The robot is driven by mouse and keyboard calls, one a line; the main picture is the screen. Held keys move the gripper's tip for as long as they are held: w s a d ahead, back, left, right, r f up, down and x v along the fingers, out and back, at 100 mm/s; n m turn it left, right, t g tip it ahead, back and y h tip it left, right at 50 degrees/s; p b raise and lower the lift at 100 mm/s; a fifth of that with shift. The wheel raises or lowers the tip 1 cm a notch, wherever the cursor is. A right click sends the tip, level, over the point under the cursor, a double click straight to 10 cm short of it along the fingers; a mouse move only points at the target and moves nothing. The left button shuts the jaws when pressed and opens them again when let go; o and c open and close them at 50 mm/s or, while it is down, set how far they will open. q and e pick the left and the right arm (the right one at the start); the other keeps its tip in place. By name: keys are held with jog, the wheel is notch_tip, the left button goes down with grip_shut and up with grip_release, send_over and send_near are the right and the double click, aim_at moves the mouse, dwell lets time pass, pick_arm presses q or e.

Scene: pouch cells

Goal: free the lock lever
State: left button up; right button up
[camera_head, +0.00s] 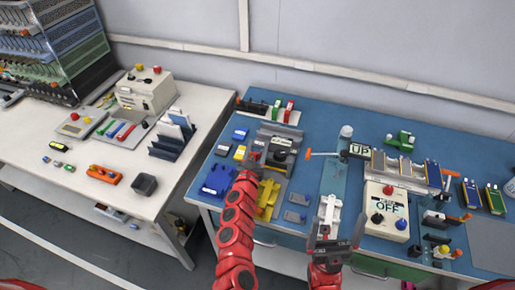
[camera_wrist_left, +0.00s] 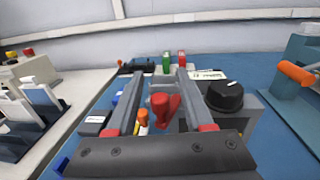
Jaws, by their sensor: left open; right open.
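A red lever (camera_wrist_left: 163,106) with a rounded head stands upright between the two fingers of my left gripper (camera_wrist_left: 157,78) in the left wrist view. The fingers are apart, and I see no clear contact with it. In the head view my left gripper (camera_head: 260,160) is over the grey fixture at the left part of the blue table; it largely hides the lever there. My right gripper (camera_head: 337,226) is open near the table's front edge, around or above a white part (camera_head: 329,208); I cannot tell which.
The blue table (camera_head: 330,110) holds a yellow tray (camera_head: 268,198), a blue tray (camera_head: 216,180), a control box (camera_head: 387,212) and an orange-handled press (camera_head: 345,140). Red and green pieces (camera_head: 289,110) stand behind. A white table (camera_head: 60,190) with tools is left.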

pick_arm(q)
grip_shut()
dwell(0.3)
jog(key=shift+w+d+m+g+h+b, duration=0.15)
jog(key=shift+w+m+g+h+b, duration=0.2)
jog(key=shift+m+g+h+b, duration=3)
jog(key=shift+w+d+m+g+h+b, duration=0.25)
jog(key=shift+m+g+h+b, duration=1.35)
jog(key=shift+b, duration=3.6)
jog(key=shift+w+d+m+g+h+b, duration=0.1)
jog(key=shift+w+m+g+h+b, duration=0.35)
jog(key=shift+m+g+h+b, duration=2.9)
jog(key=n+t+y+b, duration=0.1)
jog(key=n+y, duration=0.1)
jog(key=shift+y+b, duration=0.3)
jog(key=shift+b, duration=0.1)
